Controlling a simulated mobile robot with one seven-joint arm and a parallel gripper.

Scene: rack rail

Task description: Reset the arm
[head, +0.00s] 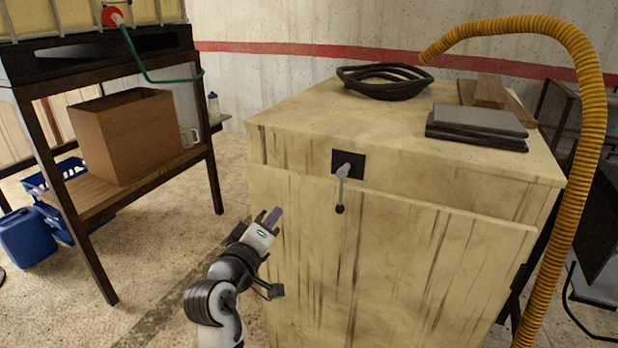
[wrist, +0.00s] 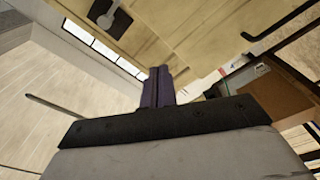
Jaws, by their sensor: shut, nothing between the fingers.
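My gripper (head: 271,219) is in front of the left part of a pale wooden cabinet (head: 400,260) in the head view, pointing upward. Its fingers are together and hold nothing; in the wrist view the closed fingers (wrist: 158,88) stand up in the middle of the picture. My arm reaches up from the bottom of the head view, bent at the elbow. A grey lever handle (head: 342,185) on a black plate sits on the cabinet front, up and to the right of my gripper and apart from it.
On the cabinet top lie black hose coils (head: 385,80), dark flat slabs (head: 477,125) and wood blocks (head: 490,90). A yellow corrugated hose (head: 592,120) arches down at right. A dark rack (head: 215,180) with a cardboard box (head: 125,135) stands left. Blue crates (head: 65,175) are beyond it. Floor between is clear.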

